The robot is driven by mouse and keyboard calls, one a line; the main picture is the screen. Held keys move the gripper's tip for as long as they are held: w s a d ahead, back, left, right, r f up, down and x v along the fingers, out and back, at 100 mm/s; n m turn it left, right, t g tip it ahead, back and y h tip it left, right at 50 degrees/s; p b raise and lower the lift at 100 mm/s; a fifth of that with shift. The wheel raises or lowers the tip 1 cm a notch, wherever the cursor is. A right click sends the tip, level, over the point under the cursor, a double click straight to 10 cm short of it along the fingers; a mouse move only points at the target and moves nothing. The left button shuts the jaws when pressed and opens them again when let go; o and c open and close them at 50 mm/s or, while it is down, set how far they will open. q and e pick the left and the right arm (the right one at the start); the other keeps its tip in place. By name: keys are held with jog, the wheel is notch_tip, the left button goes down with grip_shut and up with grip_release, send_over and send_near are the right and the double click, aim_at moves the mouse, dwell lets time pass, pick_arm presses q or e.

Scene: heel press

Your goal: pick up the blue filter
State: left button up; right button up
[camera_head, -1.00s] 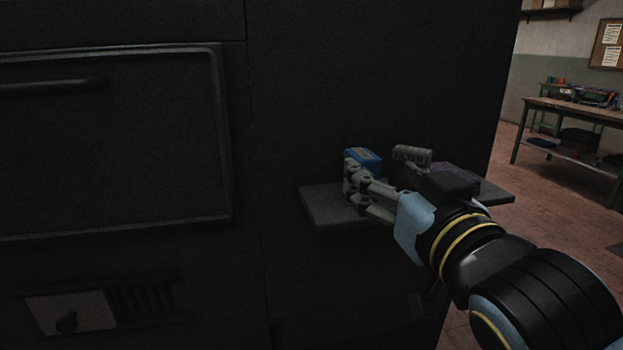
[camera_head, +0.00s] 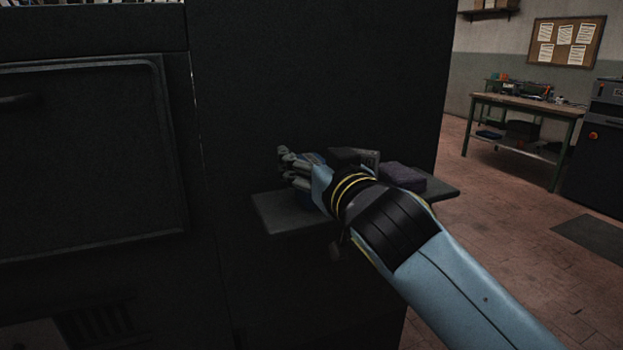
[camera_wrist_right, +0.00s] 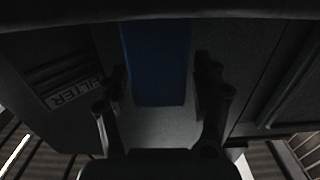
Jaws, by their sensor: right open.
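The blue filter (camera_head: 313,158) stands on a small dark shelf (camera_head: 282,213) and is mostly hidden behind my right gripper (camera_head: 290,167) in the head view. In the right wrist view the blue filter (camera_wrist_right: 155,62) shows as a blue block between the two fingers of my right gripper (camera_wrist_right: 162,80). The fingers are open, with visible gaps on both sides of the block. My left gripper is not in view.
A grey item (camera_head: 366,157) and a dark purple block (camera_head: 403,178) sit on the shelf right of the filter. Lettering reading "FILTER" (camera_wrist_right: 72,93) shows in the wrist view. A dark cabinet wall (camera_head: 310,80) rises behind. A workbench (camera_head: 520,115) stands farther off.

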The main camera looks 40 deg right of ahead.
jog(key=c, duration=1.2)
